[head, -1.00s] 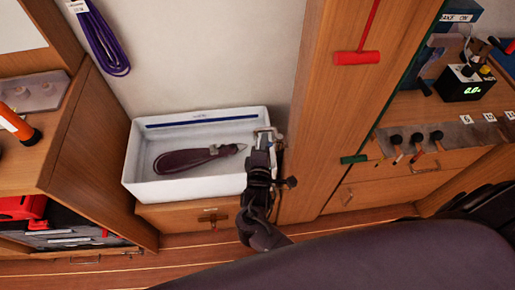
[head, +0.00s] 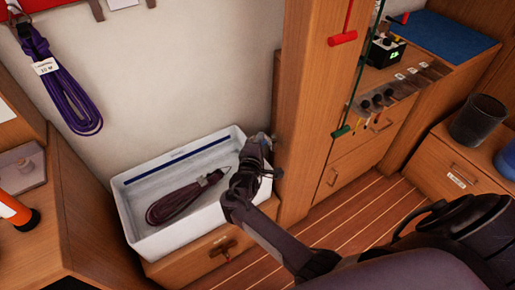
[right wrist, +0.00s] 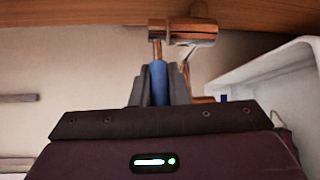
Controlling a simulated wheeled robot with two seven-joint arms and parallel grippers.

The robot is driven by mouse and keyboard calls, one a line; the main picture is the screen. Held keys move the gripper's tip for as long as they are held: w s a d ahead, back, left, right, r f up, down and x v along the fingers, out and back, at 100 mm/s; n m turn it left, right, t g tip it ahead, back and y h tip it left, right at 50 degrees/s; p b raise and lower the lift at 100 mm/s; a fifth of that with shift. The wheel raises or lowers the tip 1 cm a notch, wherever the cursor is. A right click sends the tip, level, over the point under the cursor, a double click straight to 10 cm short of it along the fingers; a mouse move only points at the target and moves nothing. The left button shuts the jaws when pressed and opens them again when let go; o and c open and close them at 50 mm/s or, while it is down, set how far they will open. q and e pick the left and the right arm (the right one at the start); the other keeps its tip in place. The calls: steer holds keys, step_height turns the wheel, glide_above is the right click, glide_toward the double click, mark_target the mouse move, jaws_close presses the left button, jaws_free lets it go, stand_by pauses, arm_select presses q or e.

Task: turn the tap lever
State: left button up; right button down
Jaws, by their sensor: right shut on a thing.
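The metal tap (head: 263,137) stands at the right end of the white basin and is partly hidden by my right gripper. In the right wrist view the tap body (right wrist: 190,30) is coppery, and a lever with a blue sleeve (right wrist: 159,82) hangs from it. My right gripper (head: 256,150) is at the tap. In the right wrist view its fingers (right wrist: 160,92) are shut around the blue lever, one on each side. My left gripper is not in view.
The white basin (head: 127,212) holds a coiled dark purple line (head: 178,204). A wooden post (head: 300,130) stands close to the right of the tap. A purple coil (head: 65,85) hangs on the wall. A drawer unit (head: 350,160) stands right of the post.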

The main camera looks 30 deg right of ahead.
stand_by(0.3)
steer(key=c, duration=1.5)
jaws_free()
steer(key=shift+c, duration=0.2)
steer(key=shift+o, duration=0.7)
steer(key=v, duration=0.7)
steer(key=shift+s+a, duration=0.3)
steer(key=shift+a, duration=0.05)
